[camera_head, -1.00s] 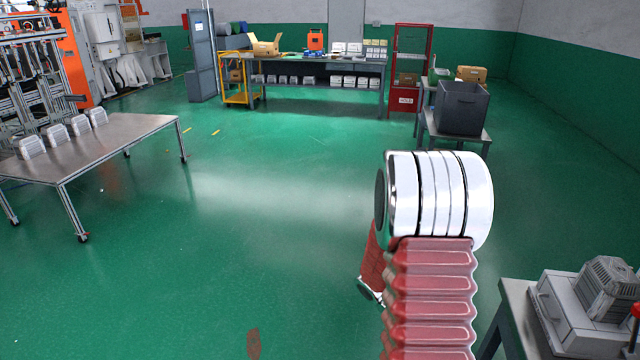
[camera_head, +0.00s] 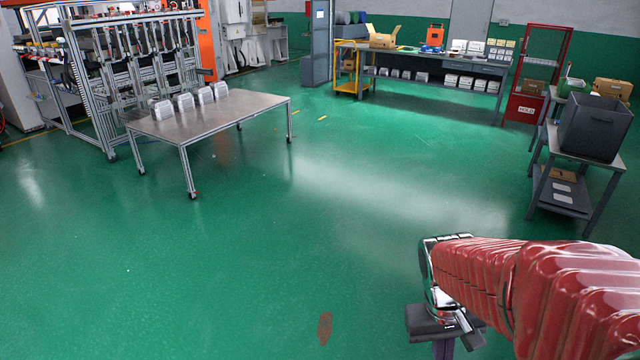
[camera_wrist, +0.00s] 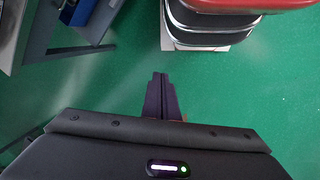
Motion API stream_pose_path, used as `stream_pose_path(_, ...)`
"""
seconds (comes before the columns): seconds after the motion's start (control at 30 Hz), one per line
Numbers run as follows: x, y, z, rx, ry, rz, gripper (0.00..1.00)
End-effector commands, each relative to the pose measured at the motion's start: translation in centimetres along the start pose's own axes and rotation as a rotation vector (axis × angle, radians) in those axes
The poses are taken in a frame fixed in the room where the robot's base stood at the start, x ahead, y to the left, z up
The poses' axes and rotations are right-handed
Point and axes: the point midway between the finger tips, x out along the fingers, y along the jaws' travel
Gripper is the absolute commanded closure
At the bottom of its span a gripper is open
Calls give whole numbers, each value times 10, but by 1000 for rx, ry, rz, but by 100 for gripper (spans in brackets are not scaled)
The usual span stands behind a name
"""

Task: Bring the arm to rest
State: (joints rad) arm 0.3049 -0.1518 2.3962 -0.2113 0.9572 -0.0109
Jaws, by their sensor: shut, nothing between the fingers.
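My red-sleeved arm (camera_head: 560,285) reaches in from the right edge of the head view and ends low over the green floor. My gripper shows partly at the bottom of the head view (camera_head: 445,348), dark and pointing down. In the wrist view my gripper (camera_wrist: 160,78) has its two dark fingers together, with nothing between them. Only floor shows around the fingertips. Red and chrome parts, which look like my own arm or body, fill the top right of the wrist view.
A metal table (camera_head: 215,119) with several silvery trays (camera_head: 185,103) stands at left. A grey stand (camera_head: 560,209) bearing a dark bin (camera_head: 595,128) is at right. A grey-legged frame (camera_wrist: 40,45) is at the wrist view's upper left. The middle floor is clear.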

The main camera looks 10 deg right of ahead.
Motion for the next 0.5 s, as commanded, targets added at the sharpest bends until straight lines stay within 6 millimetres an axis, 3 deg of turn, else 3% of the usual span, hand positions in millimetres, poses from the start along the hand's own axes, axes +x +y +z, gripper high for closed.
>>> stream_pose_path(0.5, -81, -71, 7, -5, 329, -140, 100)
